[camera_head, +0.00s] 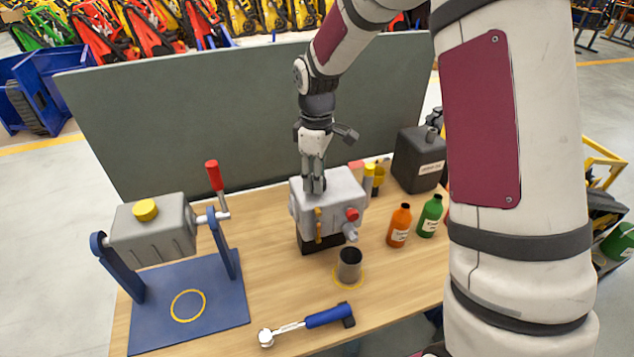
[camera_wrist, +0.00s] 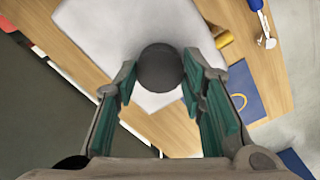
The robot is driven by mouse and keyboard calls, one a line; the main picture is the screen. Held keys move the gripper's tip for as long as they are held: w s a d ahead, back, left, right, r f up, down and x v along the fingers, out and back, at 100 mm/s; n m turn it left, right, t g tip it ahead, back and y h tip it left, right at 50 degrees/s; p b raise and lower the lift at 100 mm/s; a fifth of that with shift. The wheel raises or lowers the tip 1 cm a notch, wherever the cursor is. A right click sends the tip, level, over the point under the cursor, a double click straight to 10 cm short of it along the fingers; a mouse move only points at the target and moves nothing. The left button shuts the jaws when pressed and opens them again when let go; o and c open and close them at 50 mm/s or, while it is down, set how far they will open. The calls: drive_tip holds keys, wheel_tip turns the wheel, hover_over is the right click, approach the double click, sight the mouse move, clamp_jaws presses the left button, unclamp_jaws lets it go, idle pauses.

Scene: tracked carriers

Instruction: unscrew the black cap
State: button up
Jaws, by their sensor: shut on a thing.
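The black cap (camera_wrist: 159,66) sits on the top face of a grey box-shaped housing (camera_head: 337,210). The housing also shows as a pale surface under the cap in the wrist view (camera_wrist: 110,32). My gripper (camera_head: 314,187) points straight down onto the housing's top. In the wrist view its green-padded fingers (camera_wrist: 159,80) stand on either side of the cap and are shut on it. In the head view the fingers mostly hide the cap. The housing has a red knob (camera_head: 353,215) and a yellow part on its front.
A metal cup (camera_head: 349,266) stands before the housing. A blue-handled wrench (camera_head: 308,323) lies near the front edge. Orange (camera_head: 399,226) and green (camera_head: 430,216) bottles and a dark canister (camera_head: 419,160) stand right. A blue stand (camera_head: 190,300) holds a grey tank with a yellow cap at left.

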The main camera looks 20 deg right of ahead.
drive_tip(key=n+p, duration=0.1)
drive_tip(key=n, duration=0.3)
drive_tip(key=shift+s+n, duration=0.1)
drive_tip(key=shift+n, duration=0.3)
drive_tip(key=n, duration=0.4)
drive_tip(key=shift+p, duration=0.3)
drive_tip(key=n, duration=0.4)
drive_tip(key=shift+p, duration=0.35)
drive_tip(key=n, duration=0.5)
drive_tip(key=shift+n, duration=0.4)
drive_tip(key=o, duration=1)
drive_tip(key=shift+c, duration=0.2)
